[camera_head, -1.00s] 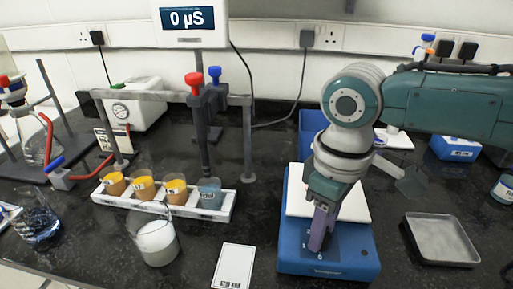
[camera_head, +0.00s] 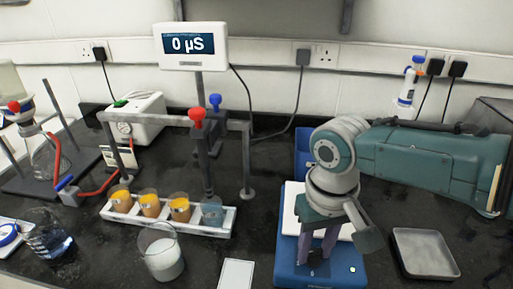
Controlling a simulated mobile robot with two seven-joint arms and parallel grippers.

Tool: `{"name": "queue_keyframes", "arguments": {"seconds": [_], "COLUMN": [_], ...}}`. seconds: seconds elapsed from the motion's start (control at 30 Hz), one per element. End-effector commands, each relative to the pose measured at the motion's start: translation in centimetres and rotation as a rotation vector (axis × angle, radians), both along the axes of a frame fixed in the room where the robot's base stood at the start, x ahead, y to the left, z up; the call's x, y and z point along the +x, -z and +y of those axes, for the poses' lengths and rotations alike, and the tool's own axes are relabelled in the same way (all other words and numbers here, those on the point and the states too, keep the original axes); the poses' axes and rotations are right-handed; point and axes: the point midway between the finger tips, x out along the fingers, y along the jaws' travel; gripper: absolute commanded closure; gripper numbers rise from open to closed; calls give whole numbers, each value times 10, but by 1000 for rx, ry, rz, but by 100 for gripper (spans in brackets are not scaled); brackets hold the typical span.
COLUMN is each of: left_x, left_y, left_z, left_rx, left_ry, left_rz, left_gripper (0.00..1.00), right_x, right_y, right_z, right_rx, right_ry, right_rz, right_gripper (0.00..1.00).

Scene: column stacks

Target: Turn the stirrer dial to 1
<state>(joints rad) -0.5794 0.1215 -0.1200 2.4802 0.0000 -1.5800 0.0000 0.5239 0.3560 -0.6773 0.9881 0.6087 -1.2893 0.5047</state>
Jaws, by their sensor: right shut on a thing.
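The blue stirrer (camera_head: 348,279) with a white top plate (camera_head: 290,222) stands right of the middle of the bench. My right gripper (camera_head: 315,260) reaches down to the stirrer's front panel, its two purple-grey fingers side by side. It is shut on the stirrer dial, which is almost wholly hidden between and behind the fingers. The dial's setting cannot be read. A small light spot shows on the panel to the right of the fingers. My left gripper is not in view.
A beaker of white liquid (camera_head: 162,254) and a white card (camera_head: 236,275) stand left of the stirrer. A rack of small cups (camera_head: 215,230) is behind them. A grey tray (camera_head: 424,252) lies to the right, below my right arm.

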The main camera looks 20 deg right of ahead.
Motion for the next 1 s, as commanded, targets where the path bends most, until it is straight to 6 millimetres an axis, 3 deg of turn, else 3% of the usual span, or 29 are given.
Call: {"name": "queue_keyframes", "arguments": {"seconds": [0.47,0.5,0.57,0.87,1.0], "left_x": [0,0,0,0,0], "left_y": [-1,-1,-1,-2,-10], "left_z": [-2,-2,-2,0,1], "left_rx": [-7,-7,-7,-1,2], "left_ry": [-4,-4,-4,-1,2], "left_rz": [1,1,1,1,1], "left_gripper": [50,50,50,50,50], "right_x": [1,1,1,1,1], "right_y": [0,-1,0,-2,-20], "right_z": [0,0,0,0,0], "right_rx": [2,1,1,1,0], "right_ry": [13,13,13,12,11], "right_rz": [-2,-2,-2,-2,-4], "right_gripper": [100,59,52,49,49]}}
